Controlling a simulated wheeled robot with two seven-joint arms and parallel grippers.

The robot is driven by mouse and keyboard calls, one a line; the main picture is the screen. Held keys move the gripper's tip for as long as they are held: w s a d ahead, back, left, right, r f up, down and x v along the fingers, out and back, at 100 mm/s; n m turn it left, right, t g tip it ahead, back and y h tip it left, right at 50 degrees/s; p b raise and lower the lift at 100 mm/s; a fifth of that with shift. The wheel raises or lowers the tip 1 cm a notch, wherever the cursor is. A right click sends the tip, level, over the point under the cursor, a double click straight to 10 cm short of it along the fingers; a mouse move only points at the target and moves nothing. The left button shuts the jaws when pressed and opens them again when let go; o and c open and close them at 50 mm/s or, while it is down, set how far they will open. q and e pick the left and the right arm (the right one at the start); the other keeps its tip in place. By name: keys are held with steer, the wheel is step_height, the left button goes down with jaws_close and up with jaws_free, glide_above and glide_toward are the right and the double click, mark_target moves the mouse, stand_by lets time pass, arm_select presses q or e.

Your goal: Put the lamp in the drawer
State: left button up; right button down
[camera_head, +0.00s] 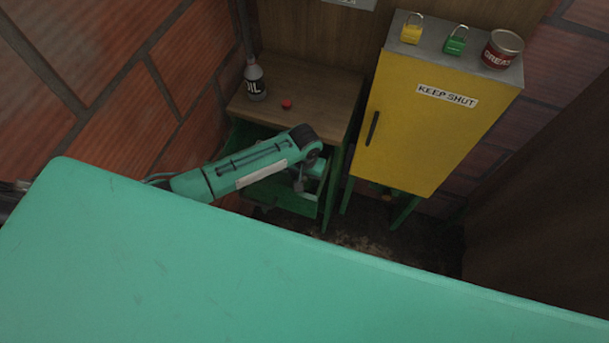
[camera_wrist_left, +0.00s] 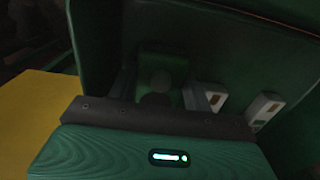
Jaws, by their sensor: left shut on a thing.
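A small green table has an open green drawer (camera_head: 281,193) under its wooden top. My left gripper (camera_head: 299,184) reaches down at the drawer, its fingers small and dark in the head view. In the left wrist view my left gripper (camera_wrist_left: 162,92) is shut on a dark green thing with a round, dull face, which I take to be the lamp (camera_wrist_left: 160,77). It is in deep shade, and I cannot tell whether it touches the drawer's bottom. Green drawer walls surround the fingers. My right gripper is not in view.
Two pale pieces (camera_wrist_left: 217,98) lie right of the fingers. An oil bottle (camera_head: 255,80) and a small red ball-like thing (camera_head: 286,104) stand on the tabletop. A yellow cabinet (camera_head: 420,120) stands to the right, with two padlocks and a grease can (camera_head: 502,49) on top.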

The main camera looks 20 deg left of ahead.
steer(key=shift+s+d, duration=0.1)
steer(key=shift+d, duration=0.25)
arm_select(q)
steer(key=shift+f, duration=0.15)
steer(key=o, duration=0.8)
steer(key=shift+r, duration=0.4)
step_height(320, 180, up, 12)
steer(key=shift+f+b, duration=0.25)
steer(key=shift+b, duration=0.5)
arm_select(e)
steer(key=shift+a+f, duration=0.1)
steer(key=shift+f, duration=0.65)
